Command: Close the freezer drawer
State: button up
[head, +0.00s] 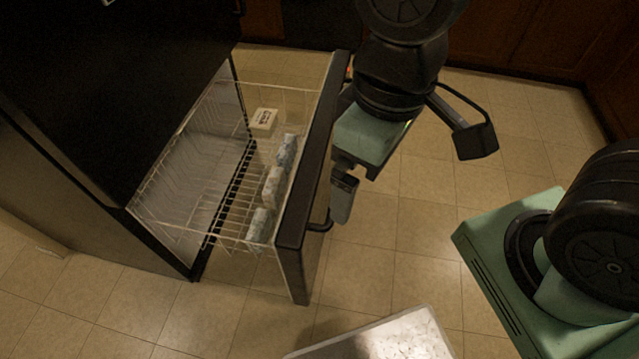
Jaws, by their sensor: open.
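The freezer drawer (308,152) is pulled well out from the black fridge (110,80), low near the floor. Its dark front panel faces right and has a bar handle (322,224) on the outer side. Behind the front is a white wire basket (165,180). My gripper (343,196) points down just outside the drawer front, close to the handle. The jaws are open and nothing shows between them. The fingers are partly hidden, and I cannot tell whether they touch the drawer front.
The basket holds a small pale box (263,119) and several wrapped packets (273,186). A pale flat surface (390,340) shows at the bottom edge. Wooden cabinets (530,35) stand at the back right.

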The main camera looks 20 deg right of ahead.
aim_at(302, 222)
jog(key=k+l, duration=0.4)
jog(key=k, duration=0.15)
jog(key=i+z, duration=0.2)
jog(key=z, duration=0.2)
jog(key=i+z, duration=0.2)
jog(key=z, duration=0.25)
